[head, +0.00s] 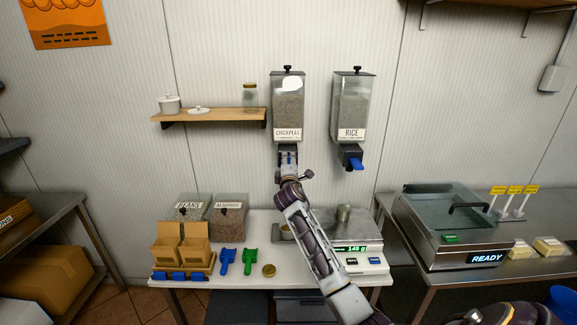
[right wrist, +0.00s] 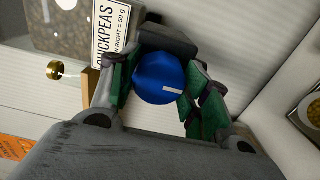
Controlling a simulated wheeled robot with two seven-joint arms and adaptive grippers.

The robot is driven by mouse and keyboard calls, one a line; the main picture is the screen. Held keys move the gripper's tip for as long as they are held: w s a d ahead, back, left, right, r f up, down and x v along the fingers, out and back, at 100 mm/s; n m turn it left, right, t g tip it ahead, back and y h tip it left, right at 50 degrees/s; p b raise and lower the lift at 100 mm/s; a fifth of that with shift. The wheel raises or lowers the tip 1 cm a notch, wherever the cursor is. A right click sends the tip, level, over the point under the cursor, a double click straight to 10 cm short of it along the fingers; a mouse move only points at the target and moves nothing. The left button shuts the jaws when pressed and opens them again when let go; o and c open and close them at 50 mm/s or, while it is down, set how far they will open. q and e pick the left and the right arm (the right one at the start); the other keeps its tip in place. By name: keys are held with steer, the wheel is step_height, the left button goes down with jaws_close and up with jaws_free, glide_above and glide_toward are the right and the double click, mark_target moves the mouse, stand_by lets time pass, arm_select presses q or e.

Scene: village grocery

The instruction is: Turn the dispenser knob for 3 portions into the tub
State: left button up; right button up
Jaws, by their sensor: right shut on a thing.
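The chickpeas dispenser (head: 288,105) hangs on the wall, a clear bin with a black lid and a label. Its blue knob (right wrist: 160,80) shows in the right wrist view, with a pale mark pointing right. My right gripper (head: 287,160) is shut on this knob, its green-padded fingers on either side. In the head view the gripper hides most of the knob and outlet. A tub (head: 286,232) stands on the table below, partly hidden by my right arm. A round container of chickpeas (right wrist: 312,112) shows at the right wrist view's right edge. My left gripper is out of view.
A rice dispenser (head: 352,108) with a blue knob hangs to the right. Blue (head: 228,260) and green (head: 250,260) scoops, a brass lid (head: 269,270) and bins lie left on the table.

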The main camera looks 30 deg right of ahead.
steer(key=o, duration=1)
steer(key=shift+s, duration=0.1)
steer(key=shift+v, duration=5.95)
steer(key=shift+f, duration=0.1)
